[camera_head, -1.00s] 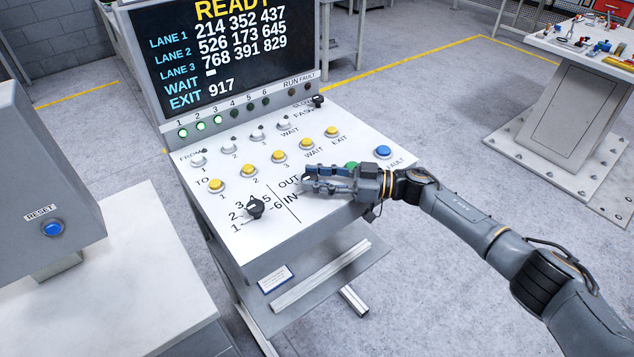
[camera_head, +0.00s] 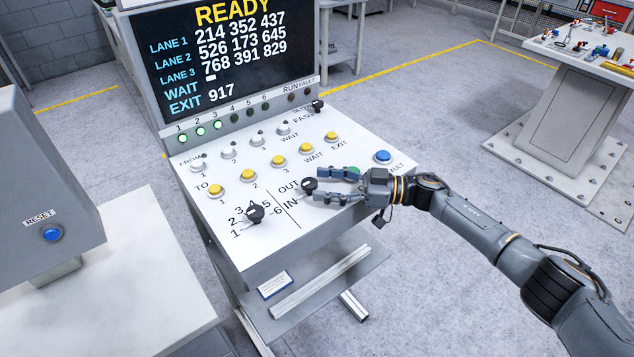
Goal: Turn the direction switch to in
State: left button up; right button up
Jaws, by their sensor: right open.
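The direction switch (camera_head: 309,185) is a small black knob on the white sloped panel, just right of the printed words OUT and IN. Its pointer seems to lie toward the OUT side, but it is too small to tell for sure. My right gripper (camera_head: 321,185) comes in from the right, low over the panel. Its two fingers are open and apart, with the tips just right of the knob, one on the far side and one on the near side. I cannot tell whether they touch it. My left gripper is not in view.
A numbered black selector knob (camera_head: 255,213) is left of the switch. Yellow buttons (camera_head: 278,161), white-topped buttons and a blue fault button (camera_head: 382,156) stand up from the panel. A green button (camera_head: 353,170) is partly hidden by my gripper. The screen (camera_head: 235,55) reads READY.

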jog(key=s+d, duration=0.1)
jog(key=d, duration=0.8)
jog(key=shift+s+d, duration=0.2)
jog(key=shift+d, duration=0.15)
